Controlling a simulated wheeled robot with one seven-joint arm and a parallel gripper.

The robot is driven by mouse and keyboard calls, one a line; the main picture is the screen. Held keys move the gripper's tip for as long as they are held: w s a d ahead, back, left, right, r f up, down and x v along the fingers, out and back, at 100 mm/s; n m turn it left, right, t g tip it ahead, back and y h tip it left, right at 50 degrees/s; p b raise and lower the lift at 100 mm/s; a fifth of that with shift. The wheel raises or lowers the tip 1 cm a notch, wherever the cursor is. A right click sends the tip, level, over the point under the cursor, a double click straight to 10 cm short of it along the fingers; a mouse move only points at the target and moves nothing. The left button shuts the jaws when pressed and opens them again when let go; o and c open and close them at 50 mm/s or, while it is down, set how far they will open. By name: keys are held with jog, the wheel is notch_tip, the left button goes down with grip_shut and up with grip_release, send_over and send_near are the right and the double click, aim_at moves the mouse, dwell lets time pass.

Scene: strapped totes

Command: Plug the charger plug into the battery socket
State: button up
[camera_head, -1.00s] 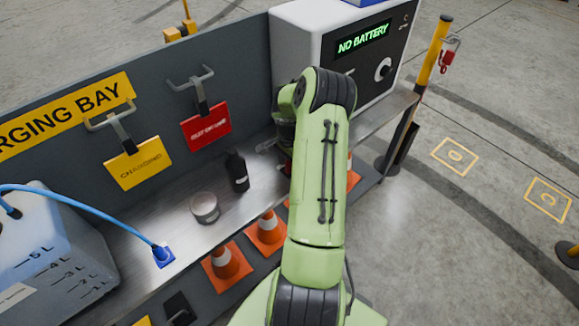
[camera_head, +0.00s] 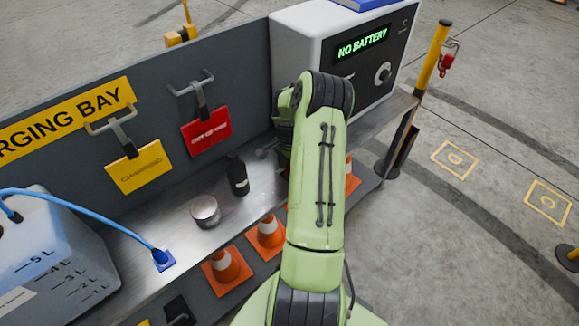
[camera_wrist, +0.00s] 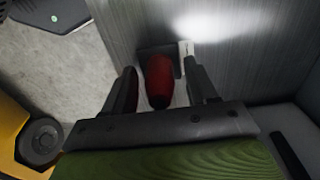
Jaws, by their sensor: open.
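A red, rounded handle, which looks like the charger plug (camera_wrist: 159,80), shows between the fingers of my gripper (camera_wrist: 160,86) in the wrist view. It sits against a dark block at the edge of the metal bench. My fingers are open on either side of it, with a gap visible on the left; contact on the right is hard to tell. In the head view my arm hides the gripper and most of this spot. The charger (camera_head: 394,57) stands at the bench's right end and reads "NO BATTERY". I cannot make out a battery socket.
A translucent tank (camera_head: 52,255) has a blue hose (camera_head: 95,205) running to a blue fitting (camera_head: 163,258). A black bottle (camera_head: 238,177) and a round tin (camera_head: 205,211) stand on the bench (camera_head: 185,240). Orange cones (camera_head: 226,266) are below. Floor on the right is mostly clear.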

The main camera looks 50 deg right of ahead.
grip_shut()
jog(key=shift+r, duration=0.1)
jog(key=shift+r+p, duration=2.2)
jog(key=shift+r, duration=0.75)
notch_tip(320, 180, up, 6)
jog(key=p, duration=0.4)
